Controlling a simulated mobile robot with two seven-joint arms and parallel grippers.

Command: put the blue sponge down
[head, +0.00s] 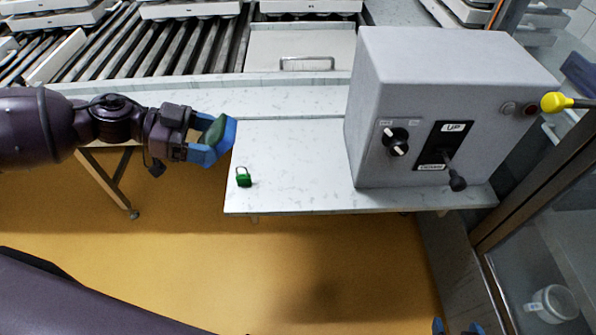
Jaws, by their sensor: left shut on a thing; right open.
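My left gripper (205,139) is shut on the blue sponge (227,142), which has a dark green side. The sponge is held in the air by the left edge of the marbled worktop, left of and above the small green padlock in the picture. The fingers hide part of the sponge. My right gripper (456,328) shows only as blue fingertips at the bottom edge of the picture. They are apart, with nothing seen between them.
A green padlock (244,179) lies on the worktop (295,170) near its left edge. A grey control box (440,110) with a lever fills the right side. The worktop between them is clear. A roller conveyor (150,48) runs behind.

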